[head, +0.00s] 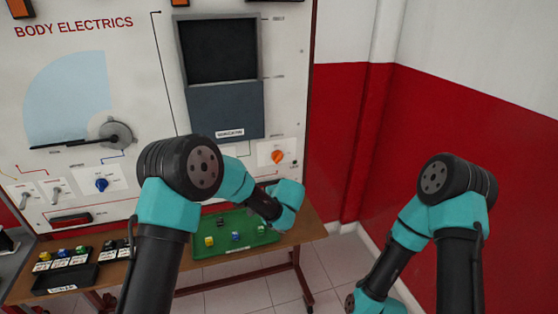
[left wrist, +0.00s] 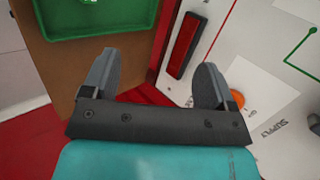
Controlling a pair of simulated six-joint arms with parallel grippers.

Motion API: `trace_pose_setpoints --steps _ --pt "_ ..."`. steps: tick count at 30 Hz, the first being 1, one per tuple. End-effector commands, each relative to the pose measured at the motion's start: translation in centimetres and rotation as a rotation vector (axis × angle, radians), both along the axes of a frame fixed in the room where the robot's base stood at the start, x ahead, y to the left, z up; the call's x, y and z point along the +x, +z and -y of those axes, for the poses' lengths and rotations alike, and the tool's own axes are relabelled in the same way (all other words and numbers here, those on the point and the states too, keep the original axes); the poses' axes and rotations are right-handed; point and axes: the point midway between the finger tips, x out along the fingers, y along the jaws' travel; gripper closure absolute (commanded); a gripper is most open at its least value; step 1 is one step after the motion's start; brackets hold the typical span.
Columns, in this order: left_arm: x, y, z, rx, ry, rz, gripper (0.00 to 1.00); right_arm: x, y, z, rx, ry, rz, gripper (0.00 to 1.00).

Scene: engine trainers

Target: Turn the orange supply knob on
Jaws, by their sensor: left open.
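The orange supply knob (head: 277,157) sits on a white plate at the lower right of the panel in the head view. In the left wrist view the orange knob (left wrist: 238,98) shows just right of the right finger, partly hidden by it, beside the SUPPLY label. My left gripper (left wrist: 156,64) is open, with nothing between its fingers. The knob is outside the finger gap; I cannot tell how far it is in depth. In the head view my left wrist is below the knob, and its fingers are not clearly seen. My right gripper is out of view.
A green tray (head: 205,250) with small coloured blocks stands on the wooden table (head: 222,271) below the panel. A black tray (head: 60,282) is at the left. A blue knob (head: 101,185) is farther left on the panel. A red bar (left wrist: 185,46) shows near my fingers.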

Motion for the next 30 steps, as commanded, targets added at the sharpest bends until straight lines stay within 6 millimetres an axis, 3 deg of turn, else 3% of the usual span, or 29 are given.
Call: trace_pose_setpoints --steps 9,15,30 --pt "1.4 4.1 4.7 0.467 -0.273 0.344 0.2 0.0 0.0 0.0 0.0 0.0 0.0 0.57" --pt "0.8 6.4 7.8 0.619 -0.37 0.533 0.2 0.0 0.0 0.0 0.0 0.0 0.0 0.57" --pt "0.8 6.9 8.3 0.645 -0.387 0.573 0.2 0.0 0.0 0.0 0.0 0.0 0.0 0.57"
